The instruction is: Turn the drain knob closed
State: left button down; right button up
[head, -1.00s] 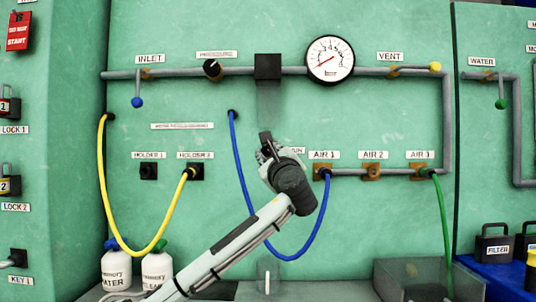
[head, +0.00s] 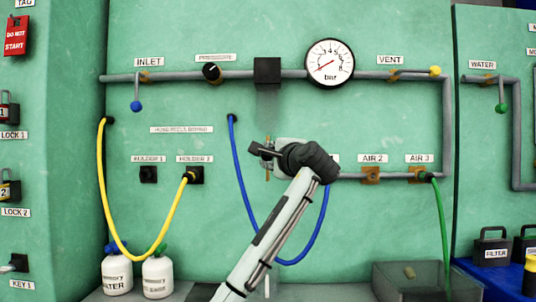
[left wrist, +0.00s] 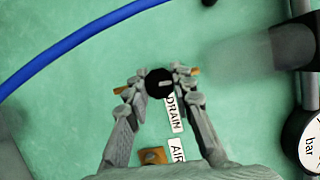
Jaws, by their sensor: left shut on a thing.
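The drain knob (left wrist: 159,83) is a round black knob with a short pale mark on its face, which lies level toward the right in the left wrist view. The DRAIN label (left wrist: 174,113) is just below it there. My left gripper (left wrist: 160,88) has one finger on each side of the knob and is shut on it. Brown-orange stubs show beyond both fingertips. In the head view my left gripper (head: 265,154) is at the green panel, left of the air ports, and its body hides the knob and label. My right gripper is in neither view.
A blue hose (head: 243,180) hangs in a loop behind my left arm. The pressure gauge (head: 329,63) and black box (head: 267,70) are above, on the grey pipe. A yellow hose (head: 104,190) hangs at left, and a green hose (head: 440,220) at right.

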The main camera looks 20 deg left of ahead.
pick_arm(q)
jog(key=shift+f+n, duration=0.1)
jog(key=shift+n, duration=0.3)
jog(key=c, duration=1.3)
grip_release()
jog(key=v, duration=1.2)
jog(key=shift+r, duration=0.2)
jog(key=shift+s+f, duration=0.1)
